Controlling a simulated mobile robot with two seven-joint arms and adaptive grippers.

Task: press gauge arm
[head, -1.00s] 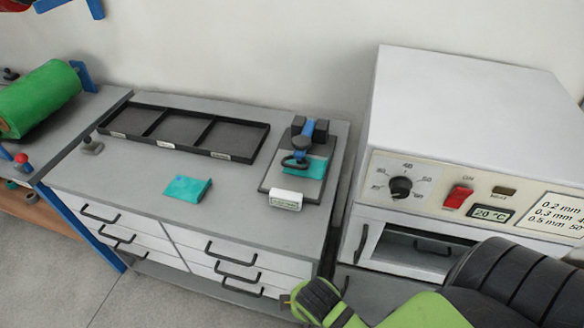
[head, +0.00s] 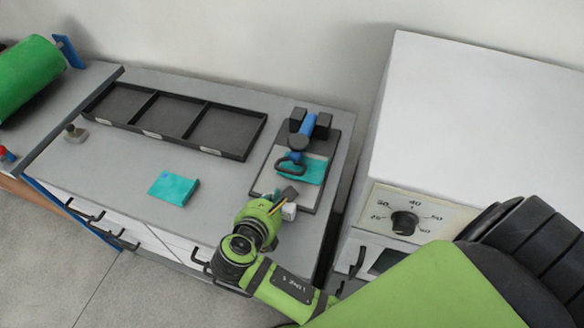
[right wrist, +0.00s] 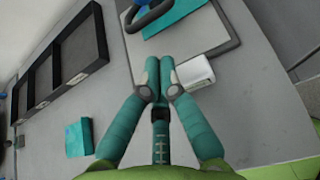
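The gauge (head: 299,140) stands on a grey base plate (head: 318,190) at the right of the bench. Its blue arm (head: 307,127) ends in a dark loop handle (head: 291,166) above a teal piece (head: 313,171) on the plate. A white display box (head: 289,212) sits at the plate's front edge. My right gripper (head: 285,196) is over the front of the plate, beside the display box. In the right wrist view its teal fingers (right wrist: 161,70) are together with nothing seen between them, and the loop handle (right wrist: 150,17) lies beyond the tips. My left gripper is not in view.
A dark three-compartment tray (head: 85,112) lies along the back of the bench (head: 110,165). Another teal piece (head: 174,188) lies at the front middle. A small knobbed object (head: 75,134) stands at left. A white oven-like machine (head: 480,120) stands close on the right.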

